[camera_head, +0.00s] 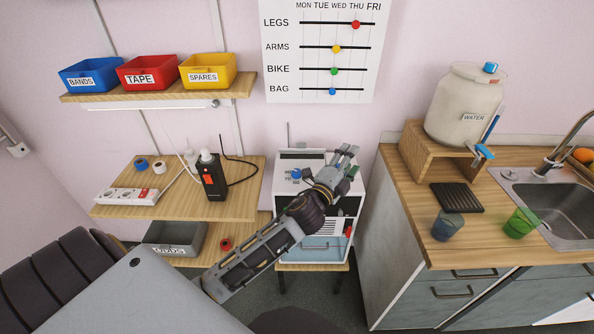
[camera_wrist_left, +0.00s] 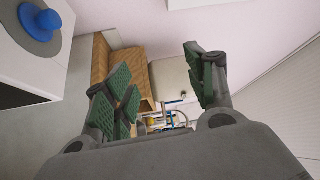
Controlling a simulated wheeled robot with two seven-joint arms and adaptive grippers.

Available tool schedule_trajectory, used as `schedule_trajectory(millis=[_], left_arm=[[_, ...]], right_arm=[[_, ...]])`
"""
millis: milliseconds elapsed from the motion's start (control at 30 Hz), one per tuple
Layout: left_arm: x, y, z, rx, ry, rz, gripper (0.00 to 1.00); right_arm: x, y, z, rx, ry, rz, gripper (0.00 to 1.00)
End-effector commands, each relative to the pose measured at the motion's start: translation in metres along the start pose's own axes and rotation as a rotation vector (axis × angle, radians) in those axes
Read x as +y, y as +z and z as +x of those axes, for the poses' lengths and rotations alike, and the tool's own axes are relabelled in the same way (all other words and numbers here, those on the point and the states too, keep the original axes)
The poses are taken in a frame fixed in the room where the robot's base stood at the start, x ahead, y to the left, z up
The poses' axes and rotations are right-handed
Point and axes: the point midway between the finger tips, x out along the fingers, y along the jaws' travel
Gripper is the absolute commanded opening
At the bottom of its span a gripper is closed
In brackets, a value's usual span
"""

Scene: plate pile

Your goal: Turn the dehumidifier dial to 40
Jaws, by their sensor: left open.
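The dehumidifier (camera_head: 320,232) is a white box on a low wooden stand, between the shelves and the counter. Its blue dial (camera_head: 296,174) is on the upper front, with small markings beside it too small to read. In the left wrist view the blue dial knob (camera_wrist_left: 44,20) sits on a grey disc at the upper left, outside the jaws. My left gripper (camera_head: 345,166) is in front of the dehumidifier's upper right, to the right of the dial and apart from it. In the left wrist view its jaws (camera_wrist_left: 165,85) are open and empty. My right gripper is not in view.
A wooden shelf (camera_head: 240,205) with a power strip (camera_head: 127,195) and a black device (camera_head: 212,178) stands left of the dehumidifier. The counter (camera_head: 410,190) at right holds a water jug (camera_head: 465,105), a blue cup (camera_head: 447,226) and a green cup (camera_head: 520,222). Bins sit on the upper shelf.

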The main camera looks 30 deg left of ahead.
Motion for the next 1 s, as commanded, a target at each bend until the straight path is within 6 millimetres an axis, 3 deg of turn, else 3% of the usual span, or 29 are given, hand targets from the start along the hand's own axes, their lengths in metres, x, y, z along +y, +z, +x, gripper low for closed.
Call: schedule_trajectory(millis=[200, 500, 767, 1000], left_arm=[[-0.038, -0.037, 0.020, 0.170, -0.161, 0.266, 0.55], [-0.060, -0.088, 0.032, 0.399, -0.350, 0.643, 0.55], [-0.056, -0.121, 0.034, 0.600, -0.487, 0.976, 0.55], [-0.037, -0.136, 0.034, 0.792, -0.584, 1.281, 0.55]], right_arm=[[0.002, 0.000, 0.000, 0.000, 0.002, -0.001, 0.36], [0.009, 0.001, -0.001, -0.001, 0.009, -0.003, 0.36], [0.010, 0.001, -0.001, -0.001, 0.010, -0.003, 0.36], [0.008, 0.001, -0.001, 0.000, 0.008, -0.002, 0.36]])
